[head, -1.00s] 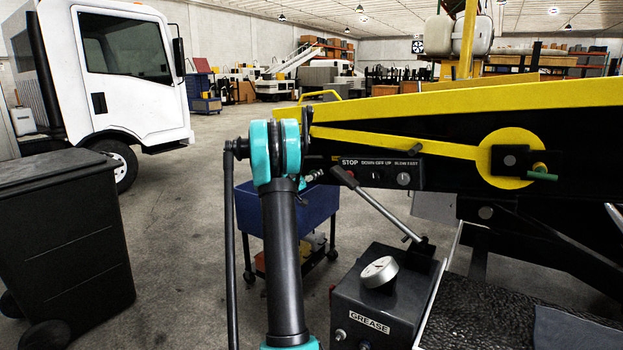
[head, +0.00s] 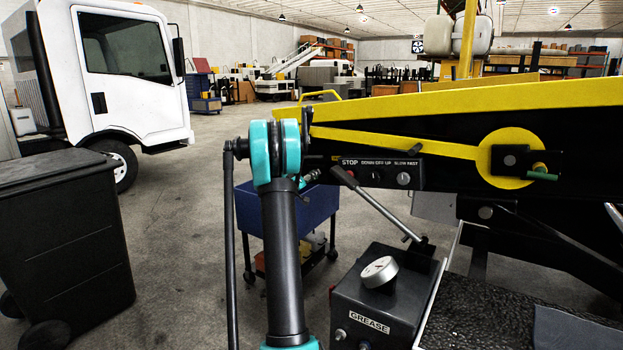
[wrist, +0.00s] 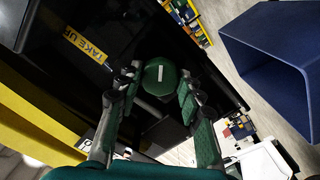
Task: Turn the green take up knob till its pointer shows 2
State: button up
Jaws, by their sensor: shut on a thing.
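The green take up knob (wrist: 160,77) shows in the wrist view as a round green cap with a white pointer line, which runs nearly up and down in the picture. My gripper (wrist: 158,84) has its fingers on both sides of the knob and is shut on it. The yellow TAKE UP label (wrist: 86,46) is on the dark panel to the left of the knob. I cannot make out the scale numbers around the knob. In the head view my own arm hides the knob and most of the gripper.
The black and yellow belt loader (head: 420,112) fills the right side, with a switch panel (head: 376,173) and a lever (head: 385,210). A grease box (head: 362,310) stands below. A blue cart (head: 262,215) is behind my arm. A black bin (head: 65,230) stands at left.

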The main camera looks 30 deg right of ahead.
jog(key=shift+n, duration=7.9)
jog(key=o, duration=1.2)
jog(key=shift+c, duration=0.2)
jog(key=shift+a, duration=0.15)
jog(key=v, duration=1.1)
jog(key=shift+s+a, duration=0.2)
jog(key=shift+a, duration=0.15)
